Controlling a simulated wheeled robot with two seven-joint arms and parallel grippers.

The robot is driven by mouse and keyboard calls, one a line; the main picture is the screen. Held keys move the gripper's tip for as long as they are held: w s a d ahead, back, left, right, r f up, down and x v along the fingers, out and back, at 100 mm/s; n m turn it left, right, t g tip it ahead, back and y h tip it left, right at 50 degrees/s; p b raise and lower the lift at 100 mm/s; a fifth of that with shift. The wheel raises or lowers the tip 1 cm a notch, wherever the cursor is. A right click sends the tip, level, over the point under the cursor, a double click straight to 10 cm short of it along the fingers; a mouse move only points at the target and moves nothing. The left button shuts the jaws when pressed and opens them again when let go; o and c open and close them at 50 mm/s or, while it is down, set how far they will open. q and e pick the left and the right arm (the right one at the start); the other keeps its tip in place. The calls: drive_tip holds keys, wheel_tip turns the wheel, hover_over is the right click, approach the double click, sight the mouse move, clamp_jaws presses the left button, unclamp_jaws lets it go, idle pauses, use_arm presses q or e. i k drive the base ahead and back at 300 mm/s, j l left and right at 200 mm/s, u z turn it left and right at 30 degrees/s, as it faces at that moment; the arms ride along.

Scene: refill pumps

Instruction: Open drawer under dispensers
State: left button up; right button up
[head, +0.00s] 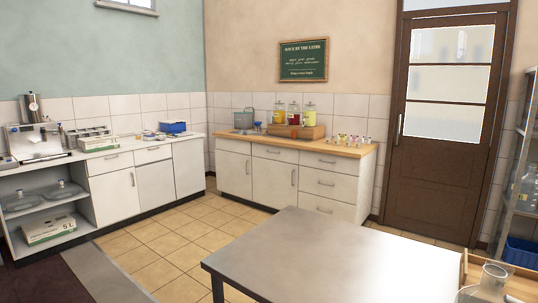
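Several dispensers stand at the back on a wooden block (297,131): a yellow-filled one (279,114), a dark red-filled one (294,115) and a paler yellow one (309,115). The block rests on the wooden counter (335,149) of a white cabinet. Below the counter, a shallow drawer front (275,153) with a small handle shows shut. A stack of wider drawers (325,183) at the cabinet's right also shows shut. Neither of my grippers is in view.
A grey metal table (330,255) stands in the foreground, between me and the cabinet. Tiled floor (185,235) is free to its left. A white counter unit (130,185) lines the left wall. A brown door (440,165) and metal shelf (520,150) are at right.

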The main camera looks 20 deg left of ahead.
sight(285, 154)
drive_tip(key=i+j+u, duration=0.5)
drive_tip(key=j+u, duration=0.15)
drive_tip(key=i+j+u, duration=0.25)
drive_tip(key=u, duration=0.2)
drive_tip(key=i+j+u, duration=0.4)
drive_tip(key=i+u, duration=0.25)
drive_tip(key=u, duration=0.2)
drive_tip(key=i+j+u, duration=0.1)
drive_tip(key=i+u, duration=0.35)
drive_tip(key=i+z, duration=0.25)
drive_tip(key=i, duration=0.25)
drive_tip(key=i+j+z, duration=0.1)
drive_tip(key=i+z, duration=0.15)
drive_tip(key=i, duration=0.25)
drive_tip(key=i+j+z, duration=0.25)
drive_tip(key=i, duration=0.2)
drive_tip(key=i+l+z, duration=0.3)
drive_tip(key=z, duration=0.15)
drive_tip(key=i+l+z, duration=0.15)
drive_tip(key=i+z, duration=0.8)
drive_tip(key=i+j+z, duration=0.15)
drive_tip(key=i+z, duration=0.35)
drive_tip(key=i, duration=0.65)
drive_tip(key=i+l+u, duration=0.15)
drive_tip(key=i, duration=0.55)
drive_tip(key=i+l, duration=0.1)
drive_tip(key=i, duration=0.55)
drive_tip(key=j+u, duration=0.05)
